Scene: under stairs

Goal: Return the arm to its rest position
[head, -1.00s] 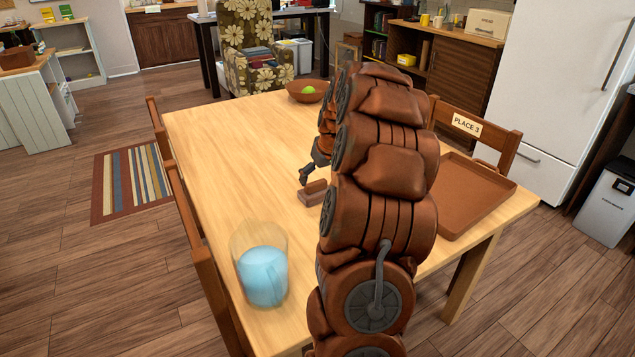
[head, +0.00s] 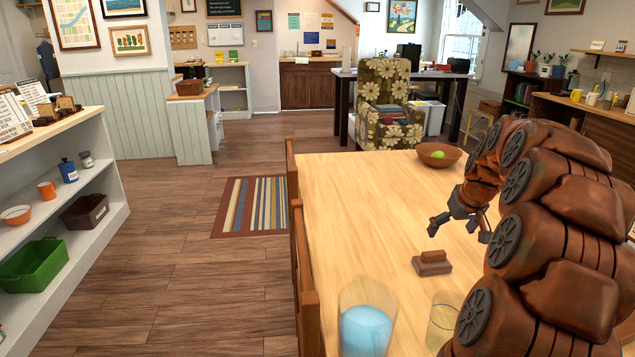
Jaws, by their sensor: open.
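My arm (head: 550,220) shows at the right of the head view, arched over the right side of the wooden table. My gripper (head: 458,228) hangs above the table with its fingers spread, open and empty. It is above and behind a small brown wooden block-like object (head: 432,263) lying on the table, and apart from it. The arm hides the right part of the table.
The table (head: 350,200) carries a bowl with a green ball (head: 438,155) at its far end, and a container of blue liquid (head: 366,318) and a clear glass (head: 443,318) near me. Chairs (head: 304,270) line its left edge. The floor (head: 190,270) at left is mostly clear.

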